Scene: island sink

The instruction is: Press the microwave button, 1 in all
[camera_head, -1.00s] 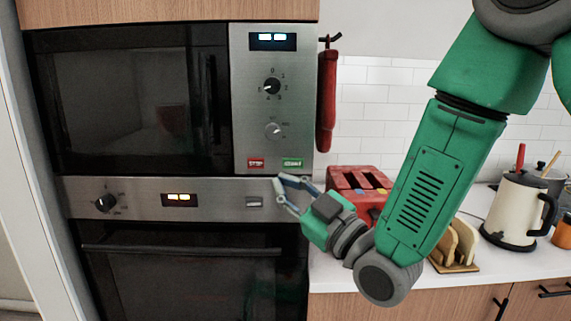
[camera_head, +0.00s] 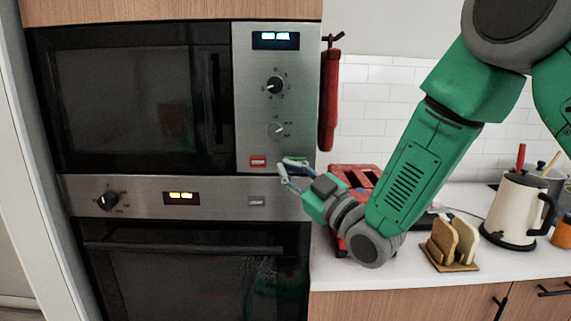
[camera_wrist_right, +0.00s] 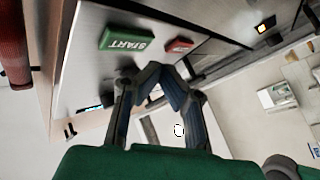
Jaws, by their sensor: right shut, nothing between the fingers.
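The microwave (camera_head: 120,95) is built into the wall cabinet, with a steel control panel (camera_head: 248,120) on its right side. The red STOP button (camera_head: 258,162) shows at the bottom of the panel. The green START button is mostly covered by my fingers in the head view; it shows clearly in the right wrist view (camera_wrist_right: 127,40), with the red button (camera_wrist_right: 180,45) beside it. My right gripper (camera_head: 285,168) is shut and empty, its fingertips at the START button's lower edge. In the right wrist view the fingertips (camera_wrist_right: 155,75) appear just short of the panel; contact cannot be told. My left gripper is out of view.
An oven (camera_head: 190,265) sits below the microwave. A red fire extinguisher-like object (camera_head: 329,95) hangs right of the panel. A red toaster (camera_head: 357,177), a toast rack (camera_head: 447,248) and a kettle (camera_head: 513,212) stand on the counter near my right arm.

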